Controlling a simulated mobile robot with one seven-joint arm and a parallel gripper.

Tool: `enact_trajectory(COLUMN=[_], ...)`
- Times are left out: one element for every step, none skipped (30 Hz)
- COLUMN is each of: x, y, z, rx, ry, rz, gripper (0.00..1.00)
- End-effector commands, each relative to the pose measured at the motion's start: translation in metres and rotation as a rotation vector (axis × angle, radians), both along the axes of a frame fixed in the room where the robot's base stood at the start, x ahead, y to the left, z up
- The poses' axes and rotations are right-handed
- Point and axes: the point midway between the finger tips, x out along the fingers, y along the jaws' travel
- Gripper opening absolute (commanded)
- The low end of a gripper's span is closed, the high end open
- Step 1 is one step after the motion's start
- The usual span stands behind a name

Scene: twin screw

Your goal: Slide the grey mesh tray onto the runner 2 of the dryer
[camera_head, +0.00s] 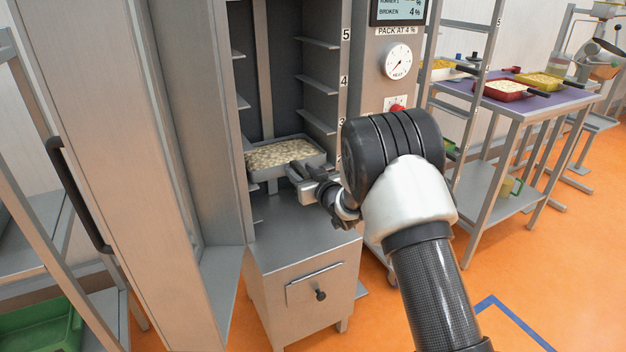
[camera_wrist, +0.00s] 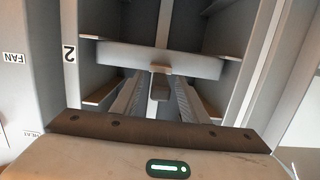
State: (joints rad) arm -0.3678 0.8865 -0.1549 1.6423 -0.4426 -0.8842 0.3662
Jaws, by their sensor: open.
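The grey mesh tray (camera_head: 318,160), filled with pale pieces, is inside the open dryer (camera_head: 265,60), below the level of label 3. In the wrist view its plain front wall (camera_wrist: 125,56) spans between the side runners, beside the label 2 (camera_wrist: 69,53). A small handle tab (camera_wrist: 159,90) sticks out from its front. My gripper (camera_head: 297,176) is at the tray's front right in the head view. In the wrist view its two fingers (camera_wrist: 158,108) are apart, with the tab between them; contact cannot be told. My arm hides label 2 in the head view.
The dryer door (camera_head: 120,130) stands open at left with a black handle. Empty runners (camera_head: 318,84) show above the tray. A drawer front (camera_head: 318,288) is below. A control panel (camera_head: 392,75) is right of the opening. A purple-topped table (camera_head: 535,98) with trays stands further right.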

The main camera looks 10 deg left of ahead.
Motion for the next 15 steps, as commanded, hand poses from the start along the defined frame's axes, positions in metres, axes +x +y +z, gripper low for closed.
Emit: enact_trajectory(x=[-0.005, -0.009, -0.016, -0.021, -0.027, -0.035, -0.041, -0.047, -0.055, -0.061, -0.068, -0.076, -0.082, -0.088, -0.095], y=[-0.005, -0.007, -0.012, -0.015, -0.020, -0.025, -0.029, -0.033, -0.039, -0.043, -0.047, -0.053, -0.057, -0.061, -0.065], z=[0.003, 0.004, 0.007, 0.007, 0.009, 0.011, 0.012, 0.013, 0.015, 0.016, 0.018, 0.018, 0.020, 0.021, 0.022], rx=[0.001, 0.001, 0.003, 0.001, 0.001, 0.003, 0.003, 0.003, 0.004, 0.003, 0.004, 0.003, 0.004, 0.003, 0.003], ry=[0.002, 0.002, 0.001, 0.002, 0.001, 0.002, 0.001, 0.001, 0.000, 0.001, -0.001, 0.000, -0.001, 0.000, -0.002], rz=[-0.002, -0.002, -0.002, -0.002, -0.003, -0.004, -0.003, -0.003, -0.004, -0.005, -0.003, -0.003, -0.003, -0.003, -0.003], gripper=[0.40, 0.40, 0.40, 0.40, 0.40, 0.40, 0.40, 0.40, 0.40, 0.40, 0.40, 0.40, 0.40, 0.40, 0.40])
